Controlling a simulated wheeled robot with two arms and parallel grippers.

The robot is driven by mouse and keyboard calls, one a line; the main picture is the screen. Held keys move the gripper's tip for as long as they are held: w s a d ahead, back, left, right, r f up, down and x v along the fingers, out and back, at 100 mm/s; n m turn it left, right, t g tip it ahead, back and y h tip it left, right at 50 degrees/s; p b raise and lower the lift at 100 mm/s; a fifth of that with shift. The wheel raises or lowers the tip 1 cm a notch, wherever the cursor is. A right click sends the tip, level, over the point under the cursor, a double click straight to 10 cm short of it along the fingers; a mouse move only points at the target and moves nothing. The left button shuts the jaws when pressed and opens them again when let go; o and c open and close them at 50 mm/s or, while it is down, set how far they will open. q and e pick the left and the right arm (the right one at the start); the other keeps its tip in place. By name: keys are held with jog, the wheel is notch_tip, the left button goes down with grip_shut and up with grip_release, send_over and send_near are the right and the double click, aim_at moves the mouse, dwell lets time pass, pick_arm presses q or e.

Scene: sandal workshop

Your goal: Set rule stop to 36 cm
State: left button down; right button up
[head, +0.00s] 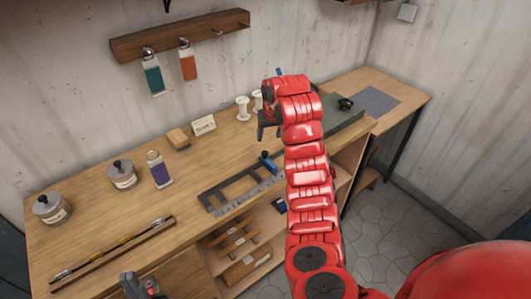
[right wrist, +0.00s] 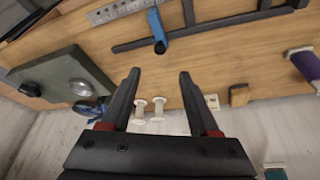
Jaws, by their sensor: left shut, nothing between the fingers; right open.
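The rule (head: 250,196) is a grey metal strip along the front of a dark frame (head: 212,193) on the bench. Its blue stop (head: 267,160) sits near the frame's right end, just left of my right arm. In the right wrist view the rule (right wrist: 115,11) runs off the top edge, and the blue stop (right wrist: 157,30) stands beyond my fingertips. The scale numbers are too small to read. My right gripper (head: 268,134), also in the wrist view (right wrist: 159,74), is open and empty above the bench, behind the stop. My left gripper (head: 136,284) is shut and empty at the bottom left.
White spools (head: 243,108) stand behind my right gripper, with a small card (head: 204,124) and wooden block (head: 178,138) to their left. A purple-labelled bottle (head: 159,169) and jars (head: 121,175) stand left. A dark green slab (head: 340,114) lies right. A long wooden strip (head: 115,252) lies front left.

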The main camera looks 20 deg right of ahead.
aim_at(265, 152)
jog(key=p+x, duration=0.2)
jog(key=x, duration=1)
jog(key=shift+w+f, duration=0.15)
jog(key=shift+f, duration=0.05)
grip_shut()
dwell(1.0)
